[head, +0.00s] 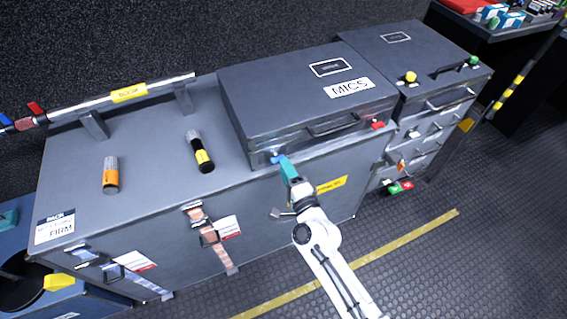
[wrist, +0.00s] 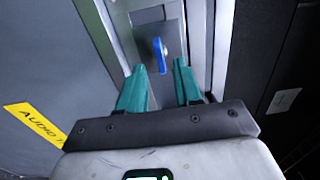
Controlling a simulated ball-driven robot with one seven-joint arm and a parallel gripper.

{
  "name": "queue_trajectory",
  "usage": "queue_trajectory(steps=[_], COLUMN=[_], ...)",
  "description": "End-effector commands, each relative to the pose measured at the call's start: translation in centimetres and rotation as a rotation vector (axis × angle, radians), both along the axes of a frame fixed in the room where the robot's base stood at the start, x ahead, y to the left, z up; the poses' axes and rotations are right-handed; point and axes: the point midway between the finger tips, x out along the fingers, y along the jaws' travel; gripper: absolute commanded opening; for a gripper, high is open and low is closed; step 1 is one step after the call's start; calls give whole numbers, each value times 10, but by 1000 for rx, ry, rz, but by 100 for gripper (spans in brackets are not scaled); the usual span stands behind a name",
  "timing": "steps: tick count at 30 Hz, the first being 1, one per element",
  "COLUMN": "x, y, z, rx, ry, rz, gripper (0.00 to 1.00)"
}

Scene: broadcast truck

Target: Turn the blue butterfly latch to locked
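The blue butterfly latch (wrist: 160,56) is a small blue tab on a grey metal plate. In the wrist view it stands nearly upright, leaning slightly. In the head view a bit of the blue latch (head: 275,158) shows at the lower left front of the dark case marked MICS (head: 290,92). My gripper (wrist: 160,66) has two teal fingers, set apart, one on either side of the latch. Gaps show between the latch and both fingers. In the head view my gripper (head: 284,166) reaches the latch and partly hides it.
The MICS case lies on a large grey case (head: 140,205). A red latch (head: 377,125) is at its right front. An orange cylinder (head: 110,176) and a yellow-black cylinder (head: 201,152) lie to the left. A drawer case (head: 440,60) stands right. Floor (head: 430,270) is clear at lower right.

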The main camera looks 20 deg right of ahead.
Motion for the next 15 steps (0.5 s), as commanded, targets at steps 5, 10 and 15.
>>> queue_trajectory(steps=[5, 10, 15], x=[-37, -63, -77], y=[-1, -1, -1], z=[-1, -1, -1], rx=[0, 0, -1], ry=[2, 2, 1], rz=[-1, -1, -1], gripper=[34, 34, 34])
